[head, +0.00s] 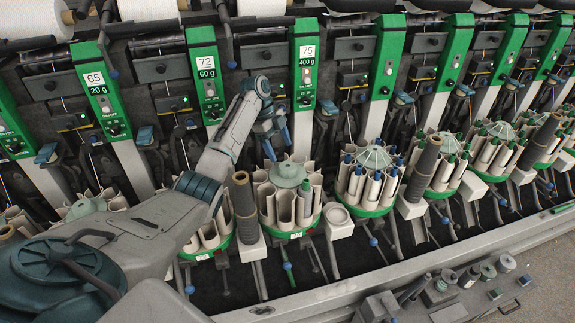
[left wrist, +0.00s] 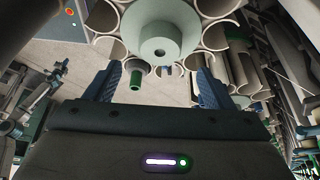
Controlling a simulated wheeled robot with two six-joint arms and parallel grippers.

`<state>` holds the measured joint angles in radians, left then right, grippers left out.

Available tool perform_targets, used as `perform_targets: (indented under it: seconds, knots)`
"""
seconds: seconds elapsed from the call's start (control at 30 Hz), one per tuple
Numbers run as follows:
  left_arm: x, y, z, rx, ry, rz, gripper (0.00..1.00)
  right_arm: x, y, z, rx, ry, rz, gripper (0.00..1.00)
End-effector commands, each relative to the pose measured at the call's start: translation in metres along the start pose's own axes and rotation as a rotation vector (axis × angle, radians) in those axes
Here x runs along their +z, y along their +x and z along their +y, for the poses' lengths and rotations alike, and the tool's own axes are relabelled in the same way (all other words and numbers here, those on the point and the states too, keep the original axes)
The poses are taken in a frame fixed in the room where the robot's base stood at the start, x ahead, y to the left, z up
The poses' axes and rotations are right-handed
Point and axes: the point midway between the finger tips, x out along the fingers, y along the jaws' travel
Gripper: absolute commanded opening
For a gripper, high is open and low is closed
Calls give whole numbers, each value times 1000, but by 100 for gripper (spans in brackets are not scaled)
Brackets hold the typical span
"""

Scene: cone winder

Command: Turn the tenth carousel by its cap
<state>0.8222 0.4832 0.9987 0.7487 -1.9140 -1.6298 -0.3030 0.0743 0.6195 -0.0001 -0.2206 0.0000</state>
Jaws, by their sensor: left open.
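My left gripper (head: 278,148) is open and empty just above the grey-green cap (head: 287,174) of a carousel (head: 290,205) with a green base and several tubes around it. In the left wrist view the cap (left wrist: 160,38) is a round disc with a dark centre hole. It lies beyond the fingertips of my left gripper (left wrist: 160,76), whose blue fingers stand apart on either side below it. I see a gap between fingers and cap. The carousel's number is too small to read. My right gripper is not in view.
Similar carousels stand close on both sides, one with a cap (head: 375,156) at right. A dark cone (head: 245,205) stands just left of the carousel, another (head: 424,168) further right. Green numbered panels (head: 305,65) line the machine behind. A grey rail (head: 400,272) runs along the front.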

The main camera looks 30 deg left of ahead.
Motion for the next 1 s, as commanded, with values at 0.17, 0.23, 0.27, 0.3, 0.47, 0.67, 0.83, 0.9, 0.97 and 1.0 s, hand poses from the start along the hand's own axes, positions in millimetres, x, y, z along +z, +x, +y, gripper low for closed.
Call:
perform_targets:
  seconds: [0.17,0.23,0.27,0.3,0.47,0.67,0.83,0.9,0.97,1.0]
  knots:
    - [-2,34,1,4,-2,0,76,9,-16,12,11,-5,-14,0]
    - [-1,47,1,4,-3,1,76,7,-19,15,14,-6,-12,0]
    - [-1,52,1,3,-2,1,76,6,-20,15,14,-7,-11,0]
    - [-2,58,1,3,-1,1,76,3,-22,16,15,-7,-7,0]
    - [0,76,0,1,-3,-1,76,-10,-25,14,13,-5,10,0]
    - [0,82,0,0,-2,-2,76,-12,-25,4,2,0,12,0]
    - [0,82,0,0,-2,-2,76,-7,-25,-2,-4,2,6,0]
    - [0,82,0,0,-2,-2,62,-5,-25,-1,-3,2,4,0]
    - [0,82,0,0,-2,-2,51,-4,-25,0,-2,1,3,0]
    - [0,82,0,0,-2,-2,43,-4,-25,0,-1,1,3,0]
